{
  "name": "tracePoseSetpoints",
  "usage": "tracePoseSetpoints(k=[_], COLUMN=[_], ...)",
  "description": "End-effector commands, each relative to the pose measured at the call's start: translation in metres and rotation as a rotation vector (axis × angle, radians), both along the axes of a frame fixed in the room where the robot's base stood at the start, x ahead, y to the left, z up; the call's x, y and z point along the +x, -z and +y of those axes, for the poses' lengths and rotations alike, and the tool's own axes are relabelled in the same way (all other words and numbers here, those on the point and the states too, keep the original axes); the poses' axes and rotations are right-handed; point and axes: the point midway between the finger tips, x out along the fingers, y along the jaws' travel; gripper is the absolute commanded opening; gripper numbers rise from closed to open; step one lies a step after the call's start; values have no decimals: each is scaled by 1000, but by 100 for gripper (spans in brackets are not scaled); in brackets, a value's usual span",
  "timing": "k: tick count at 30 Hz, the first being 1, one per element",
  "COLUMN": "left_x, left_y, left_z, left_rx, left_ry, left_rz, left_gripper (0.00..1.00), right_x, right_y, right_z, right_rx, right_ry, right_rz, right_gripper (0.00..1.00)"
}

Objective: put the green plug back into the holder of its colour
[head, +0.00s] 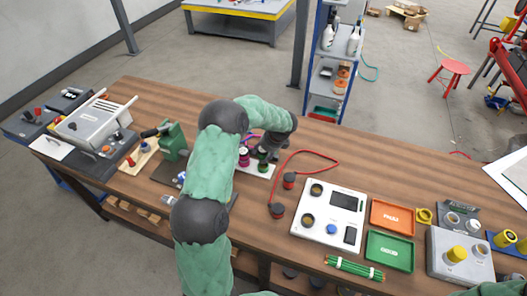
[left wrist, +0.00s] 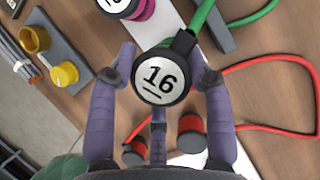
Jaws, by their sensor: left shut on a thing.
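The green plug (left wrist: 160,80) has a round white face marked 16 and a dark body, with a green cable at its upper right in the left wrist view. My left gripper (head: 264,152) is shut on it, one finger on each side. A white holder strip (head: 262,171) lies below, partly hidden by my arm and gripper; it also shows behind the plug in the left wrist view (left wrist: 158,22). A magenta plug (head: 244,157) stands on the strip beside the gripper. Whether the green plug touches a holder is hidden. My right gripper is not in view.
A red cable (head: 320,154) with two red-and-black ends (head: 289,180) lies right of the strip. A white panel (head: 330,215), an orange tray (head: 393,217) and a green tray (head: 390,251) lie farther right. A green clamp-like device (head: 174,142) stands left of my arm.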

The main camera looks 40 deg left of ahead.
Motion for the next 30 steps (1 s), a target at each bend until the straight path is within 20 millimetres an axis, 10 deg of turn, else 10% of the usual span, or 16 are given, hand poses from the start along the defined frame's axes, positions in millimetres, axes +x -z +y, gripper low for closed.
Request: tracePoseSetpoints(k=[30], left_x=[0], left_y=[11], left_z=[-1], left_rx=[0], left_ry=[1], left_rz=[-1], left_gripper=[12], right_x=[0], right_y=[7], right_z=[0], right_rx=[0], right_ry=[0], right_rz=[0], right_gripper=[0])
